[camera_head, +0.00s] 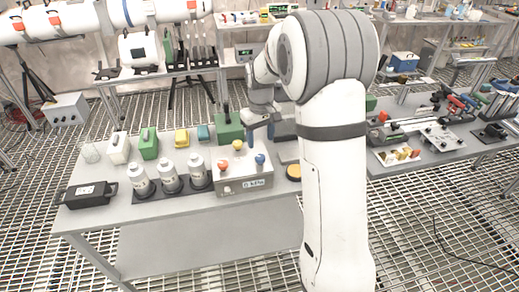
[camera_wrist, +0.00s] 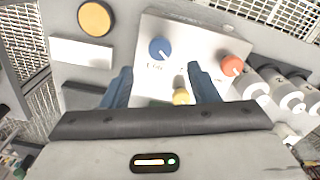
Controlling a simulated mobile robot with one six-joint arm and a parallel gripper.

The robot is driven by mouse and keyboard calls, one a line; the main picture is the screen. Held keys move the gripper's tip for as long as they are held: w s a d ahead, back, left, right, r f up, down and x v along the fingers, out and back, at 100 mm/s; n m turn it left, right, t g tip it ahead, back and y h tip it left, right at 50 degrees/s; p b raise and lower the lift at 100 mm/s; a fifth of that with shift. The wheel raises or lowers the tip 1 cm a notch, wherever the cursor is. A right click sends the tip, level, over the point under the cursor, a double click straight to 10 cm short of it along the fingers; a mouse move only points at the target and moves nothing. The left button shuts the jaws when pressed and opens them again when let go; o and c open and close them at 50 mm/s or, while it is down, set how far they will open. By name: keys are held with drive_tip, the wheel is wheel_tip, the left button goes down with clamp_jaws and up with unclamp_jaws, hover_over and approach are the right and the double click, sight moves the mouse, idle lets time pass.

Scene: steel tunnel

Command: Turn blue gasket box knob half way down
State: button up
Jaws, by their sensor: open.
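The box with knobs (camera_head: 243,186) stands near the table's front edge. In the wrist view its pale top (camera_wrist: 203,45) shows three knobs. The blue knob (camera_wrist: 160,48) has a white mark towards its lower right; it also shows in the head view (camera_head: 260,159). The orange-red knob (camera_wrist: 232,65) is to its right, and the yellow knob (camera_wrist: 181,97) is lower, partly hidden by my gripper. My gripper (camera_wrist: 160,69) is open and empty, its blue fingers apart, with the blue knob just beyond the tips. In the head view my gripper (camera_head: 260,135) is above and behind the box.
Several white cylinders (camera_head: 170,176) stand left of the box, with a black case (camera_head: 90,194) farther left. A green box (camera_head: 148,145) and other small boxes line the back. A yellow-topped round disc (camera_head: 294,172) lies right of the box, near my arm.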

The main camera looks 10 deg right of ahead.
sight(260, 157)
wheel_tip(260, 157, down, 8)
drive_tip(key=shift+r+p, duration=0.2)
drive_tip(key=shift+p, duration=0.3)
drive_tip(key=shift+c, duration=0.4)
drive_tip(key=c, duration=0.9)
